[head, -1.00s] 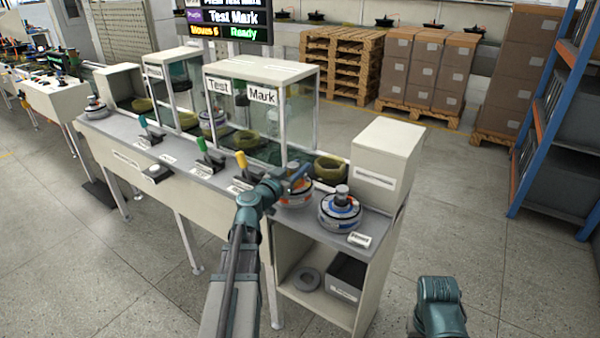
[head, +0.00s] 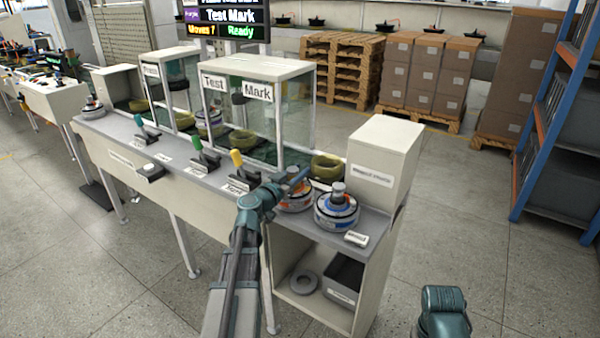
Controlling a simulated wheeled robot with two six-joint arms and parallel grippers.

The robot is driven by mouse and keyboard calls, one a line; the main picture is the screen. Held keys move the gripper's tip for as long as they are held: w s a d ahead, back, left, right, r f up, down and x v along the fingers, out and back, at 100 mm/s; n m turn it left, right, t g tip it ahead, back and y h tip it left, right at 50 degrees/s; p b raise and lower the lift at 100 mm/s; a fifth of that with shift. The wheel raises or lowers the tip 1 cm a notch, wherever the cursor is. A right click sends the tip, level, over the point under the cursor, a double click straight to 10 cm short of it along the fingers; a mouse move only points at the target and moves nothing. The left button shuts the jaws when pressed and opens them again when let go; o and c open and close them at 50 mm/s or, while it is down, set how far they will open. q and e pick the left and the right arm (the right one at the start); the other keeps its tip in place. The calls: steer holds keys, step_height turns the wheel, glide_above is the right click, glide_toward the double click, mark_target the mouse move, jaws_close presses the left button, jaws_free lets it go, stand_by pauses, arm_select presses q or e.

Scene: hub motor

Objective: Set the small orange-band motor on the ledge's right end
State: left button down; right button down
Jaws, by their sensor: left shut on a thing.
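The orange-band motor (head: 296,201) is a round silver-white motor on the grey ledge (head: 386,224) of the bench, near its right end. My left gripper (head: 298,181) is at its top and shut on it; the fingers partly hide its hub. Whether the motor touches the ledge is hard to tell. A blue-band motor (head: 337,211) with a grey hub stands upright just right of it, close beside it. My right arm shows only as a teal joint at the lower right; its gripper is out of view.
A cream box (head: 384,168) stands behind the ledge's right end. A glass case (head: 258,115) labelled Test Mark stands to the left, with a yellow-handled lever (head: 237,160) and a green-handled lever (head: 197,146) in front. An olive ring (head: 326,168) lies behind the motors.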

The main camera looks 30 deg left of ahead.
arm_select(q)
steer(key=c, duration=1)
jaws_free()
steer(key=o, duration=0.4)
steer(key=shift+s+r, duration=0.1)
steer(key=shift+r, duration=0.1)
steer(key=s, duration=1.2)
steer(key=shift+a, duration=0.45)
steer(key=shift+w+f, duration=0.1)
